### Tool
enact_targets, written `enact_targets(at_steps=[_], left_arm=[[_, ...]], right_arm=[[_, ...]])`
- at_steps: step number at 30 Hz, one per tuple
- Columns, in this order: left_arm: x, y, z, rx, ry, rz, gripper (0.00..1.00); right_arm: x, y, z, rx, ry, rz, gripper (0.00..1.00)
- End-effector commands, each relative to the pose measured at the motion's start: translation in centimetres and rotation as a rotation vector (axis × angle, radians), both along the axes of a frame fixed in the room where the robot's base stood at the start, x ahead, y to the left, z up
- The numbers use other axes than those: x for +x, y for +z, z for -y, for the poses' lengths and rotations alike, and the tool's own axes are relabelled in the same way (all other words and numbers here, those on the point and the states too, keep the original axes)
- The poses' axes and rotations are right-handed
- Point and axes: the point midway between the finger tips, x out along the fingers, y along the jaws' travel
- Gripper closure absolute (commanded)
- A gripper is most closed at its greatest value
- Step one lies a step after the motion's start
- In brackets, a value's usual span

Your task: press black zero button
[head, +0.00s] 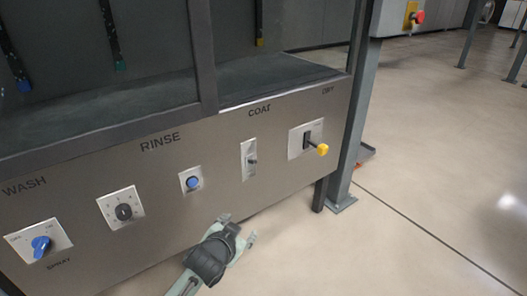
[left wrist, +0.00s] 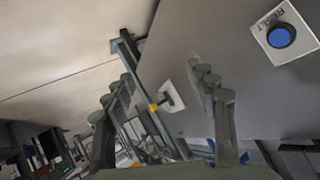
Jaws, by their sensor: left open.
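I cannot make out a button marked zero in either view. A black round dial (head: 124,211) sits on a pale plate under RINSE on the grey metal panel (head: 80,240). A blue push button (head: 193,183) is to its right; it also shows at the upper right of the left wrist view (left wrist: 281,37), beside a label that seems to read RESET. My left gripper (head: 238,228) is open and empty, below the panel's lower edge in the picture, right of the dial and below the blue button. In the left wrist view its fingers (left wrist: 160,80) are spread apart. My right gripper is not in view.
A blue knob (head: 41,246) is at the panel's lower left. A small switch (head: 250,160) and a yellow-tipped lever (head: 322,149) are at its right. A grey post (head: 349,130) stands at the panel's right end. A red button (head: 418,17) is farther back.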

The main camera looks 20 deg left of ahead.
Motion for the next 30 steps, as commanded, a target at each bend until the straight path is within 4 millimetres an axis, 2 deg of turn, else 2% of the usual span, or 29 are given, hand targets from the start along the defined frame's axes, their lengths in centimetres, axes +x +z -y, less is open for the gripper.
enact_targets(at_steps=[1, 3, 6, 9, 12, 17, 24, 30], left_arm=[[-2.6, -2.8, -0.1, -0.022, 0.018, -0.098, 0.43], [-6.0, -6.1, -0.2, -0.048, 0.037, -0.223, 0.43], [-10.7, -9.7, 0.1, -0.082, 0.055, -0.383, 0.43], [-14.7, -12.1, 0.4, -0.107, 0.065, -0.508, 0.43], [-17.5, -13.6, 0.8, -0.125, 0.068, -0.597, 0.43], [-19.5, -14.5, 1.0, -0.136, 0.07, -0.658, 0.43], [-19.6, -14.6, 1.1, -0.136, 0.071, -0.661, 0.43], [-19.6, -14.5, 1.1, -0.135, 0.071, -0.66, 0.66]], right_arm=[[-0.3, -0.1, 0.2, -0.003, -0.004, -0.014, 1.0], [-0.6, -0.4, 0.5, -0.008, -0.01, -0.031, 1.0], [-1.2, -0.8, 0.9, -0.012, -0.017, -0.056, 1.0], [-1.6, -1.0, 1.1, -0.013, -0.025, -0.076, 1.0], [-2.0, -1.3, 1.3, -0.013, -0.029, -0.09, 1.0], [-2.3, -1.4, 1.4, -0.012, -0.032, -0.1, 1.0], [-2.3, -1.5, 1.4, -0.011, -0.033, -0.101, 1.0], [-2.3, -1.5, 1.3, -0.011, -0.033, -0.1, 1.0]])
